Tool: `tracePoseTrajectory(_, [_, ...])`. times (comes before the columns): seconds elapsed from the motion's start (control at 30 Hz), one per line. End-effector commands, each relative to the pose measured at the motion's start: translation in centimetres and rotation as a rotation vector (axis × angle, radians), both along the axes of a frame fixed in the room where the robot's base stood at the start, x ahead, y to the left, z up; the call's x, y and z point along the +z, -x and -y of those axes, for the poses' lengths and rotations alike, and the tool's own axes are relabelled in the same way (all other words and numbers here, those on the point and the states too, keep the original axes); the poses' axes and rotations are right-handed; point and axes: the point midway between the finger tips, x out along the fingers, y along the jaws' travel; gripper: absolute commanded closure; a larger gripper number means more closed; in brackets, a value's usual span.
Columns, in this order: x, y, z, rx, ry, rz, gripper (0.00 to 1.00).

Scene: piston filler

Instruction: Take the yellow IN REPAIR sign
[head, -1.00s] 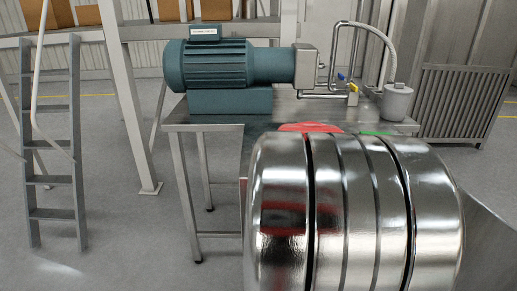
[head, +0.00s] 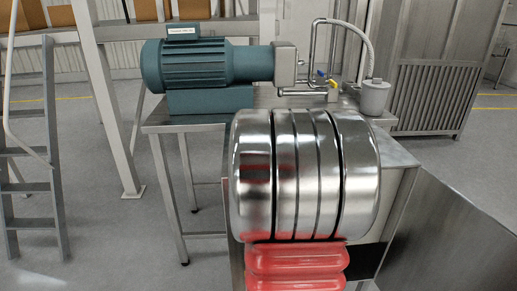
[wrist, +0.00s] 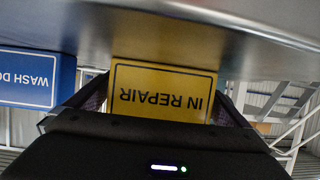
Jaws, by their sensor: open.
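The yellow IN REPAIR sign (wrist: 165,77) shows upside down in the middle of the wrist view. My gripper (wrist: 161,90) is open, with one finger at the left edge of the sign and one at the right. I cannot tell whether the fingers touch it. The black gripper body hides the sign's lower part in the picture. The sign's upper edge there is against a shiny metal surface (wrist: 270,42). I cannot make out the sign or my gripper in the head view.
A blue WASH sign (wrist: 36,78) is close by on the left in the wrist view. In the head view, a steel table (head: 185,121) bears a green motor (head: 200,70) and a grey pot (head: 374,97). A ladder (head: 30,187) stands left.

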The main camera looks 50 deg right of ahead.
Motion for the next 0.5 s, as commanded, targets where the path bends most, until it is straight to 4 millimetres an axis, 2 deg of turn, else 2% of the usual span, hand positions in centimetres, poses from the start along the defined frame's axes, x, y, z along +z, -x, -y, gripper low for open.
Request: tracePoseTrajectory(0.5, [0.03,0.01,0.02,0.000,0.001,0.001,0.00])
